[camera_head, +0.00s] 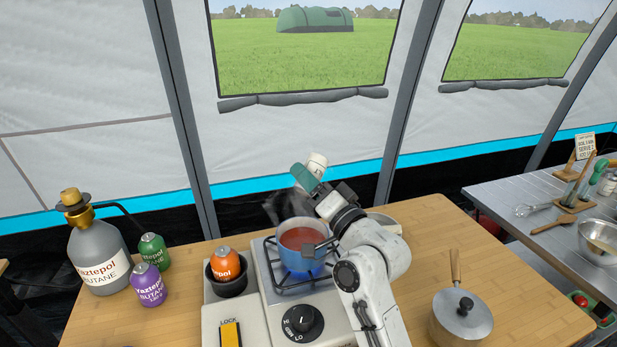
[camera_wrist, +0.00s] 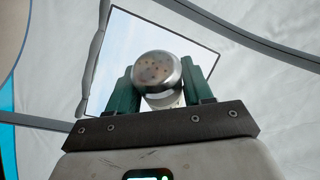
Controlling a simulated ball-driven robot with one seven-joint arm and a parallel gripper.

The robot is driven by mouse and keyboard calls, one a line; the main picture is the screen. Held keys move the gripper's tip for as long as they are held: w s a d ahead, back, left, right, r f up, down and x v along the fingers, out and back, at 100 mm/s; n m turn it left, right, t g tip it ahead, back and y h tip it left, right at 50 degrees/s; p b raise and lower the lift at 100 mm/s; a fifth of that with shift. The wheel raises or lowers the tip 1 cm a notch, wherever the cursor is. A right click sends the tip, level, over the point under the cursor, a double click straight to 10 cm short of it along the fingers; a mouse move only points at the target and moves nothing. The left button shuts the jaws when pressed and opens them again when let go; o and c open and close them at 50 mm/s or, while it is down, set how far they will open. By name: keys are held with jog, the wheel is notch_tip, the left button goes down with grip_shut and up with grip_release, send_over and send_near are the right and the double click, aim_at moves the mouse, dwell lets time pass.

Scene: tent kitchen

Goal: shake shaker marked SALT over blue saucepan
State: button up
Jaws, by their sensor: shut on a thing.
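My gripper (camera_head: 308,179) is shut on a white shaker (camera_head: 317,162), held high above and slightly behind the blue saucepan (camera_head: 303,264). In the wrist view, the teal fingers of my gripper (camera_wrist: 163,85) stand on both sides of the shaker's silver perforated cap (camera_wrist: 157,72). The shaker is tilted. No SALT marking is readable. The saucepan sits on the lit stove with red liquid inside; my arm covers part of its right side.
An orange canister (camera_head: 223,263) sits in a dark cup left of the burner. Green (camera_head: 153,252) and purple (camera_head: 149,285) canisters and a large grey gas bottle (camera_head: 98,262) stand at left. A lidded metal pot (camera_head: 461,318) stands at right. Bare table lies between pot and stove.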

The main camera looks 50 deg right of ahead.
aim_at(308, 168)
jog(key=shift+f, duration=0.85)
jog(key=shift+r, duration=0.2)
notch_tip(308, 168, up, 5)
jog(key=p, duration=0.4)
jog(key=shift+f, duration=0.25)
notch_tip(308, 168, down, 5)
jog(key=b, duration=0.4)
jog(key=shift+r, duration=0.25)
jog(key=shift+f+b, duration=0.2)
jog(key=shift+b, duration=0.4)
